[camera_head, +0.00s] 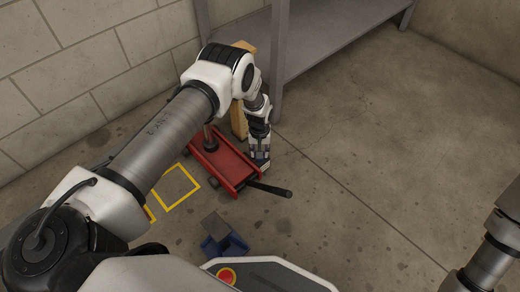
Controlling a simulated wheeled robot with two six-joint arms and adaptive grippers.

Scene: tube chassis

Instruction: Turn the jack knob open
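A red floor jack (226,166) stands on the concrete floor in the middle of the head view. Its black handle (270,189) sticks out to the right, low over the floor. My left arm reaches over the jack from the left. My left gripper (261,165) points down at the right end of the jack, close to the base of the handle. Its fingers are small and dark, and I cannot tell whether they are open, shut or touching the jack. I cannot make out the knob. Only part of my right arm shows at the lower right; its gripper is out of view.
A grey metal shelf or bench (330,37) stands behind the jack, with a wooden post (238,120) near it. A small blue bin (225,245) is on the floor in front. Yellow squares (176,187) mark the floor at left. The floor at right is clear.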

